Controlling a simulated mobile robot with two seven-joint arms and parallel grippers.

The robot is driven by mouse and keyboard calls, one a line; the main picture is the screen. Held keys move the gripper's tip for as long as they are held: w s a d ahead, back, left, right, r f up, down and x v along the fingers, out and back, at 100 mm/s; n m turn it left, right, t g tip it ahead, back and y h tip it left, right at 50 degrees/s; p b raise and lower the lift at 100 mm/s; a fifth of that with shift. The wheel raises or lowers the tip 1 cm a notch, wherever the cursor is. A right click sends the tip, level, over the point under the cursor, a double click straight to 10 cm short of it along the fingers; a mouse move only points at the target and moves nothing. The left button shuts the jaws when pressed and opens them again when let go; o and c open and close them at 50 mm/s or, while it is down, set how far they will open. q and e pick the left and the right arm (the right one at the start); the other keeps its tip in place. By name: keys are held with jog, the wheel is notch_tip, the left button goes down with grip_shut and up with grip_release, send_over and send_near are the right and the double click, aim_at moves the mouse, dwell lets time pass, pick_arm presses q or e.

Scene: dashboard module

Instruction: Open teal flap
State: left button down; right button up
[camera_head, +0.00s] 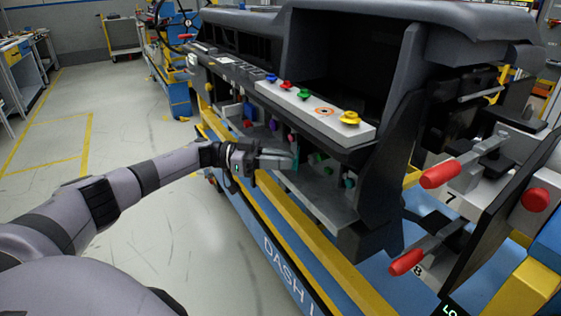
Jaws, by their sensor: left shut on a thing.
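My left gripper (284,161) reaches in from the left to the lower front of the dark dashboard module (405,95). Its fingers are shut on a small teal piece, the teal flap (295,155), just below the light panel with coloured knobs. Only a little of the flap shows past the fingers, and I cannot tell how far it is swung. My right gripper is not in view.
The light panel (308,100) above carries blue, red, green and yellow knobs. Red-handled clamps (440,174) stand at the right. A yellow rail (290,218) and blue cart side run below the module. The floor (150,245) at left is clear.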

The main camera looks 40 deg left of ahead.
pick_arm(q)
jog(key=c, duration=1)
grip_release()
jog(key=shift+c, duration=0.2)
jog(key=v, duration=0.7)
jog(key=shift+b, duration=0.4)
